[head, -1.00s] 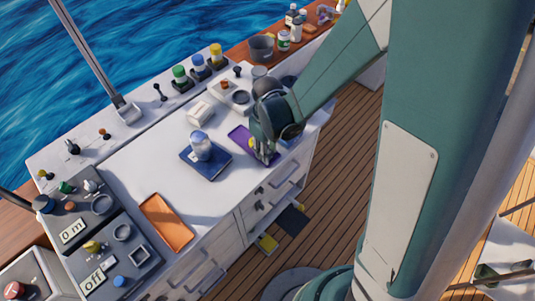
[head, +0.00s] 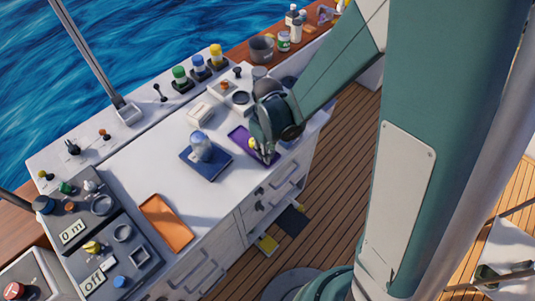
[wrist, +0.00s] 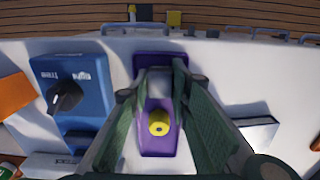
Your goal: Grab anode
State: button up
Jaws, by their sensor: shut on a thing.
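The anode looks to be the grey metal block (wrist: 160,88) in the wrist view; its lower part is hidden. My gripper (wrist: 160,78) is shut on this block, one finger on each side. It is over the purple tray (wrist: 158,60), and I cannot tell if the block still touches the tray. In the head view my gripper (head: 267,156) is at the near end of the purple tray (head: 237,133), where the block is hidden. A yellow round piece (wrist: 159,122) shows between the fingers, over the tray and apart from the fingertips.
A blue box with a dial (head: 205,165) stands left of the gripper. An orange tray (head: 165,223) lies nearer the left. A white block (head: 201,113) and a bucket (head: 262,48) are farther back.

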jog(key=shift+r, duration=0.15)
jog(key=shift+r+p, duration=0.35)
jog(key=shift+r, duration=4.5)
